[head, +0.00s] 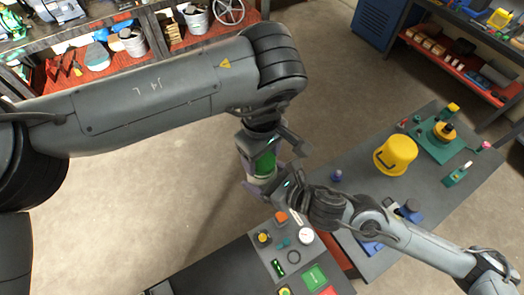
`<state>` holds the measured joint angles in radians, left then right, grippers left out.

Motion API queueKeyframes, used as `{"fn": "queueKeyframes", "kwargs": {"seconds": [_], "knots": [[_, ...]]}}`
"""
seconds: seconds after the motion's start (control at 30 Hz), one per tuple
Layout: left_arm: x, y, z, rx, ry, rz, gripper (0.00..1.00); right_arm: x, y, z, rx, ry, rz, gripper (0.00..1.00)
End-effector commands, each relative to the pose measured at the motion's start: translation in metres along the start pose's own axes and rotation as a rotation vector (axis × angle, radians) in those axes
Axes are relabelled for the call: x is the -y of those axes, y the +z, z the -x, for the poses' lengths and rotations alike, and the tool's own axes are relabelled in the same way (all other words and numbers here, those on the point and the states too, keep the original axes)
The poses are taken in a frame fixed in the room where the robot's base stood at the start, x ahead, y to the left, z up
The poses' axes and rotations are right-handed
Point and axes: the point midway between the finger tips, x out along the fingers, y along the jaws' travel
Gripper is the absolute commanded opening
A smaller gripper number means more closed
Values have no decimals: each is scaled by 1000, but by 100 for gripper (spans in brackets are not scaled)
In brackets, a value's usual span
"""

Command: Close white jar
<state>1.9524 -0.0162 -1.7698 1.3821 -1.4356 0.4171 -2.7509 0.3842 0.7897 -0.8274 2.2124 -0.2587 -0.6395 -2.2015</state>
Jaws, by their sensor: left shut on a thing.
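My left gripper (260,158) hangs from the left arm near the middle of the head view and is shut on a green item (264,163). A pale, whitish part (261,182) shows just below the green; it may be the white jar, but I cannot tell whether the two are one piece. My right gripper (277,187) comes in from the lower right, close beside the pale part. Its fingers are partly hidden, and I cannot tell if they touch anything. The jar's opening is not clearly visible.
A dark table (220,277) with several small parts lies below. A grey workbench (345,205) at right carries a yellow bucket (395,155), a green fixture (430,138) and a small purple item (336,175). Shelves stand at upper left and upper right. Open floor lies between.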

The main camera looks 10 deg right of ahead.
Motion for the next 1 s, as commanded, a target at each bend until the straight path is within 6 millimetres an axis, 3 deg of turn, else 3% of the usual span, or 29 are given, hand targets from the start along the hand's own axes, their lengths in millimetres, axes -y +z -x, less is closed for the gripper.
{"fn": "queueKeyframes", "kwargs": {"seconds": [1.0], "knots": [[0,0,-9,0,0,-1,39,0,1,0,2,0,0,27]]}}
